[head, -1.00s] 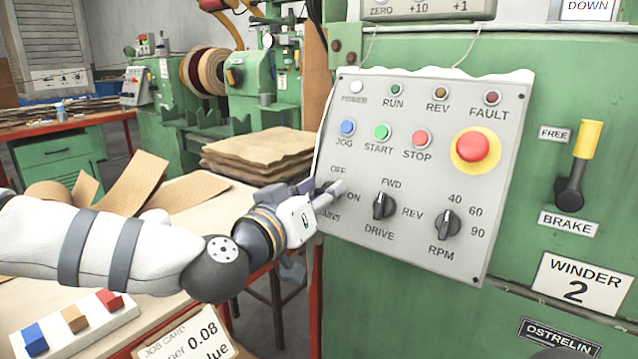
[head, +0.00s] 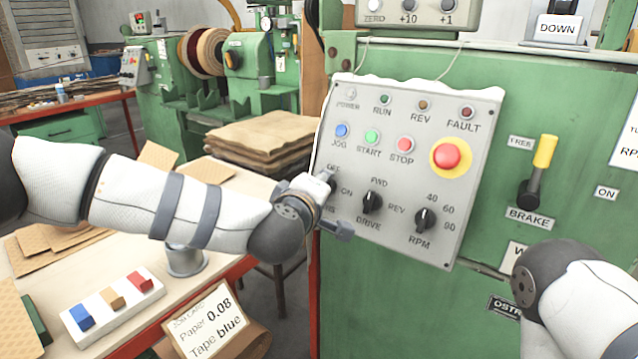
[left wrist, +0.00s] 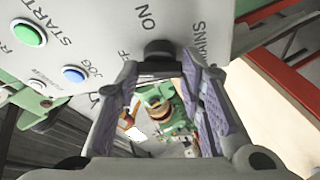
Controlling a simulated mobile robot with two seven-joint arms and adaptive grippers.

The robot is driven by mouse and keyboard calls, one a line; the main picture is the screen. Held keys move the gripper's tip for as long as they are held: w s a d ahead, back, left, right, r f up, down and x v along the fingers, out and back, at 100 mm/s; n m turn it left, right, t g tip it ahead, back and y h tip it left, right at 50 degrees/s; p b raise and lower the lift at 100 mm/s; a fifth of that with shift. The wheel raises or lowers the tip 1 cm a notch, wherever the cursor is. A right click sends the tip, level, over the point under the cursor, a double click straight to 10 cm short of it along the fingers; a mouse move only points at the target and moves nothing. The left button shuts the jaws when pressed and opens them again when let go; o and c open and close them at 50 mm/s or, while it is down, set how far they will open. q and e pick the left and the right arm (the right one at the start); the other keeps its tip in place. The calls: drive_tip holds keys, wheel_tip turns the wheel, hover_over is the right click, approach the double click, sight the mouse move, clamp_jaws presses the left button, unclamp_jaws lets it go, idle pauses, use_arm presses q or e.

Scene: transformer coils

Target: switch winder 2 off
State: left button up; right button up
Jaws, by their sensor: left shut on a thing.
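The grey control panel (head: 330,150) of winder 2 is fixed to the green machine. The mains switch at its left edge, marked OFF, ON and MAINS, is mostly hidden by my left gripper (head: 326,186) in the head view. In the left wrist view, the black mains knob (left wrist: 160,50) sits between the tips of my left gripper (left wrist: 162,70), which is shut on it. The knob's pointer direction cannot be told. The power lamp (head: 351,93) looks pale grey and unlit. My right arm shows at lower right, but its gripper is out of view.
The drive knob (head: 372,201), RPM knob (head: 424,219) and red emergency button (head: 446,155) are close by. The brake lever (head: 541,165) stands up at right. The workbench at left holds a block tray (head: 112,308) and a job card (head: 208,324).

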use_arm(q)
drive_tip(key=shift+r+n+g+y+p, duration=0.15)
drive_tip(key=shift+n+g+p, duration=0.1)
drive_tip(key=shift+n, duration=0.5)
drive_tip(key=shift+r+n+g+y+p, duration=0.15)
drive_tip(key=shift+n+g+p, duration=0.1)
drive_tip(key=shift+n, duration=0.5)
drive_tip(key=shift+f, duration=0.15)
drive_tip(key=o, duration=1.2)
drive_tip(key=shift+c, duration=0.2)
drive_tip(key=v, duration=1.2)
